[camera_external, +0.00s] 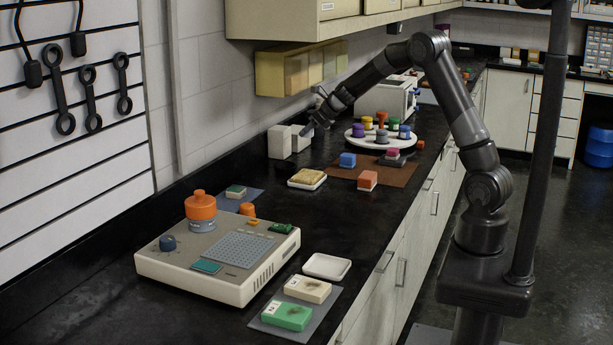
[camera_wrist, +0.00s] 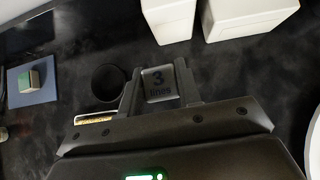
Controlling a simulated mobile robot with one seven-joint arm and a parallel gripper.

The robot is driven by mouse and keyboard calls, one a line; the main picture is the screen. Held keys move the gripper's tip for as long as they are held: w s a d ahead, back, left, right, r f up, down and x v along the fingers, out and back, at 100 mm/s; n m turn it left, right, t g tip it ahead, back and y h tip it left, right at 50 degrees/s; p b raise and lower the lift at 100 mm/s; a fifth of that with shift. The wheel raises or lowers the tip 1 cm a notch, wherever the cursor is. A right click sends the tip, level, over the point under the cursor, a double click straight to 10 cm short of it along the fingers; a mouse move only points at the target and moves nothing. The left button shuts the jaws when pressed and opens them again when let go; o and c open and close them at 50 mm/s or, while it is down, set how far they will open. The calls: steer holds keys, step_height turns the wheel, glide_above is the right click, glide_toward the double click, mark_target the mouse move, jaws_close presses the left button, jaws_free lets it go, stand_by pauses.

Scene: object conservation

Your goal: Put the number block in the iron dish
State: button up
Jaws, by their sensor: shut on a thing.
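In the external view my gripper (camera_external: 317,120) is at the far side of the counter, by the white boxes; the block cannot be made out there. A round black dish (camera_wrist: 108,77), which looks like the iron dish, lies just left of the block in the wrist view, close beside the left finger.
Two white boxes (camera_external: 281,142) stand near my gripper by the wall. A tray with a tan slab (camera_external: 307,178) lies nearer the camera. A white turntable (camera_external: 353,137) with several coloured pieces and a brown mat (camera_external: 388,176) lie to the right.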

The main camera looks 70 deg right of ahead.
steer(key=r, duration=0.2)
glide_above(276, 164)
steer(key=s, duration=0.3)
steer(key=shift+s+d+f, duration=0.1)
steer(key=shift+d+f, duration=0.05)
steer(key=shift+f, duration=2)
steer(key=shift+d+f, duration=0.15)
steer(key=shift+f, duration=1.95)
steer(key=o, duration=1)
steer(key=shift+r, duration=3.5)
steer(key=shift+a, duration=0.1)
